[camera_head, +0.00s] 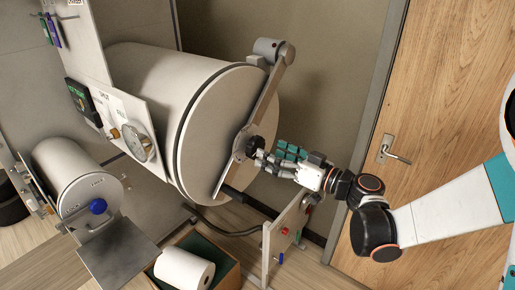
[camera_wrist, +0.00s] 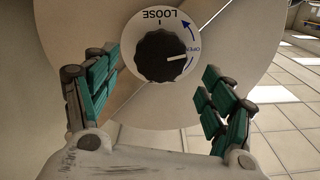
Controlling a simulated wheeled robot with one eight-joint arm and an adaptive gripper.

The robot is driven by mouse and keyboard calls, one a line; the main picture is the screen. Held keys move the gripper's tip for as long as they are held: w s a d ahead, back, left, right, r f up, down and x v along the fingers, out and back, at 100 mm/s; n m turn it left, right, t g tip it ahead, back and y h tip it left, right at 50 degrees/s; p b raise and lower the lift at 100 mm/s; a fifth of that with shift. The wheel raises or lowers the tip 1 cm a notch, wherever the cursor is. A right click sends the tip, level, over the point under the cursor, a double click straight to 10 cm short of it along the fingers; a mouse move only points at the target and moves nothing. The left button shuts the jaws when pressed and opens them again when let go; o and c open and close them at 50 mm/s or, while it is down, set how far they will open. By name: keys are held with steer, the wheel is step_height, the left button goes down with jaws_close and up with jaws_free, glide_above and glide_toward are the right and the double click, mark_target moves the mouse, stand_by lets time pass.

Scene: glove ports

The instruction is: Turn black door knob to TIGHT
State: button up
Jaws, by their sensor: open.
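The black door knob (camera_wrist: 161,56) sits at the middle of a round white dial plate in the wrist view. The plate reads LOOSE at the top and OPEN at the right, with a blue curved arrow. The white mark on the knob points right, just below the word OPEN. No TIGHT label shows. In the head view the knob (camera_head: 254,145) is on the bar across the large round door. My gripper (camera_wrist: 160,65) is open, its teal-padded fingers on either side of the knob, apart from it in the picture. In the head view my gripper (camera_head: 273,156) is close at the knob's right.
The large white cylinder door (camera_head: 218,115) carries a diagonal bar with a hinge at its upper end. A smaller cylinder (camera_head: 75,175) with a blue knob (camera_head: 98,206) is at lower left. A bin with a paper roll (camera_head: 184,268) stands below. A wooden door (camera_head: 440,110) is at right.

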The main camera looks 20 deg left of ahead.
mark_target(258, 147)
steer(key=x, duration=0.5)
steer(key=shift+w+a, duration=0.15)
steer(key=shift+a, duration=0.2)
steer(key=shift+c, duration=0.2)
steer(key=c, duration=1)
